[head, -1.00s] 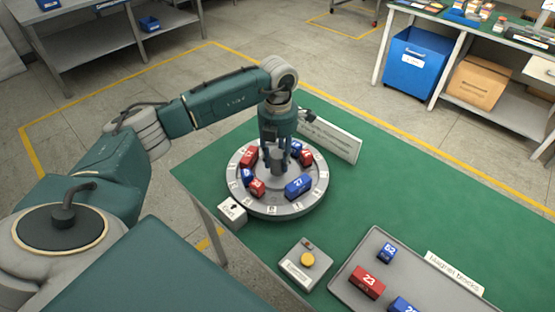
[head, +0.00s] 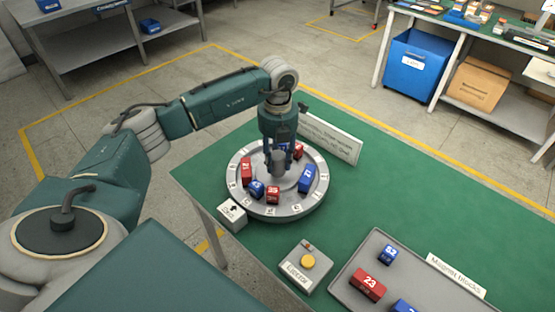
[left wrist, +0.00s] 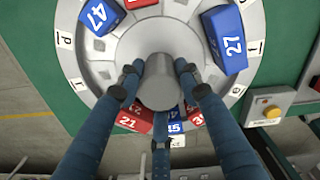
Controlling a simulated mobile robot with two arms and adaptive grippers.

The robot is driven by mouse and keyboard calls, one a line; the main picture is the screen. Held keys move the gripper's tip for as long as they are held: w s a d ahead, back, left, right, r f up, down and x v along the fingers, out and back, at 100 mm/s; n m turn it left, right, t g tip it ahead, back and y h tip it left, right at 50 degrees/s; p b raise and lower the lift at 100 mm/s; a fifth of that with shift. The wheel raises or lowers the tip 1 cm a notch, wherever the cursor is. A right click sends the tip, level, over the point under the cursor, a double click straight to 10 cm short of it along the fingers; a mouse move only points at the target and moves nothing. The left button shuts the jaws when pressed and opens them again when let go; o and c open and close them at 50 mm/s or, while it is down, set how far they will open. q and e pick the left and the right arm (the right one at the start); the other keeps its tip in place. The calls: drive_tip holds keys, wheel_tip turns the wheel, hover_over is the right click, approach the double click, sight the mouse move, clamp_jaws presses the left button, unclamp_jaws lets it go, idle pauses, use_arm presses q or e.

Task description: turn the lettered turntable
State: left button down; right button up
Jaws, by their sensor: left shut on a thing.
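The grey round turntable (head: 240,203) stands on the green table, with small lettered tiles around its rim. Red and blue numbered blocks sit in a ring on it, among them blue block 27 (head: 307,178), which also shows in the left wrist view (left wrist: 226,38). My left gripper (head: 279,160) points down over the turntable's middle, shut on the grey central knob (head: 279,166). In the left wrist view its fingers stand around the knob (left wrist: 160,80). The far blocks are partly hidden behind the gripper in the head view. My right gripper is not in view.
A grey block with an arrow label (head: 232,215) stands beside the turntable's front left. A box with a yellow button (head: 308,262) is in front. A grey tray (head: 345,288) of numbered blocks lies front right. A white sign (head: 335,142) stands behind the turntable.

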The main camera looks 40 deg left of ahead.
use_arm(q)
drive_tip(key=shift+w+r+n, duration=0.15)
drive_tip(key=shift+n, duration=0.75)
drive_tip(key=shift+w+r+n, duration=0.1)
drive_tip(key=shift+n, duration=0.8)
drive_tip(key=shift+a+n, duration=0.1)
drive_tip(key=shift+n, duration=0.5)
drive_tip(key=c, duration=1.2)
unclamp_jaws()
drive_tip(key=shift+s+f, duration=0.1)
drive_tip(key=shift+f, duration=0.05)
wheel_tip(320, 180, up, 12)
drive_tip(key=shift+r, duration=0.1)
